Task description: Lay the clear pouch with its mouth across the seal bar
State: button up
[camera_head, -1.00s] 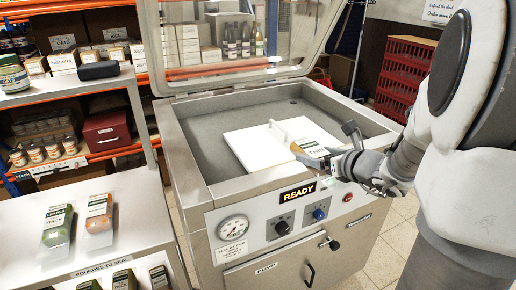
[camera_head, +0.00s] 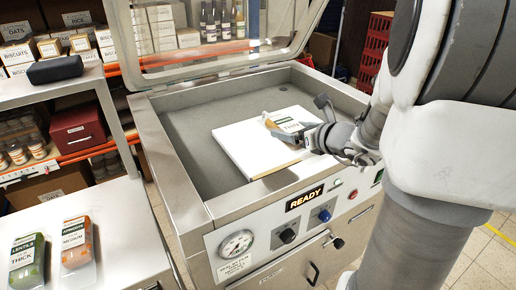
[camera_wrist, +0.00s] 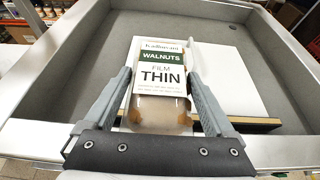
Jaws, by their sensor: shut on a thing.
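The clear pouch (camera_head: 285,124) has a white and green label reading WALNUTS, FILM THIN; it fills the middle of the wrist view (camera_wrist: 160,75). My gripper (camera_head: 312,122) is shut on its sides, one finger on each side in the wrist view (camera_wrist: 158,84). The pouch is over the white plate (camera_head: 240,142) in the sealer's chamber; I cannot tell whether it touches the plate. A dark strip with a tan top (camera_wrist: 257,124), apparently the seal bar, runs along the plate's near edge, partly hidden by pouch and gripper. I cannot tell where the mouth lies.
The steel chamber's rim (camera_head: 172,168) surrounds the plate, with its clear lid (camera_head: 215,50) raised behind. The front panel shows READY (camera_head: 305,198). The chamber floor left of the plate is clear.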

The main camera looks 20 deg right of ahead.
jog(key=b, duration=0.2)
send_over(264, 157)
notch_tip(264, 157, down, 7)
jog(key=shift+w+r, duration=0.1)
jog(key=shift+f, duration=2.05)
jog(key=shift+f+b, duration=0.6)
jog(key=shift+b, duration=0.5)
jog(key=o, duration=1.3)
jog(key=shift+d+r+p, duration=0.1)
jog(key=shift+r+p, duration=0.8)
jog(key=shift+p, duration=0.2)
jog(key=v, duration=1.1)
jog(key=shift+s, duration=0.5)
